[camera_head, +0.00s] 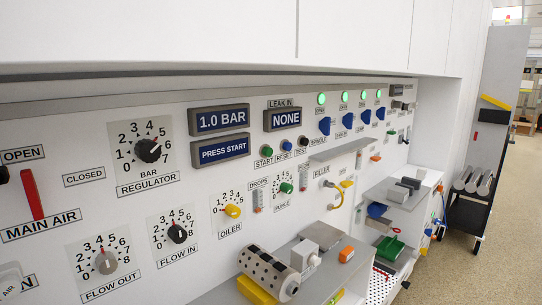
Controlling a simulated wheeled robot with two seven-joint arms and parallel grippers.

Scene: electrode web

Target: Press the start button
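The start button (266,151) is a small green button on the white panel, right of the PRESS START display (220,149) and above a START label. Beside it to the right are the blue reset button (286,145) and the dark test button (303,141). The upper display (219,120) reads 1.0 BAR and the leak display (287,118) reads NONE. Neither of my grippers shows in the head view, and nothing covers the start button.
Several lit green lamps (321,99) sit above blue valve handles (324,126). A bar regulator knob (148,150) is on the left. A small grey ledge (343,148) juts out right of the buttons. A perforated block (268,272) and a white part (304,255) stand below.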

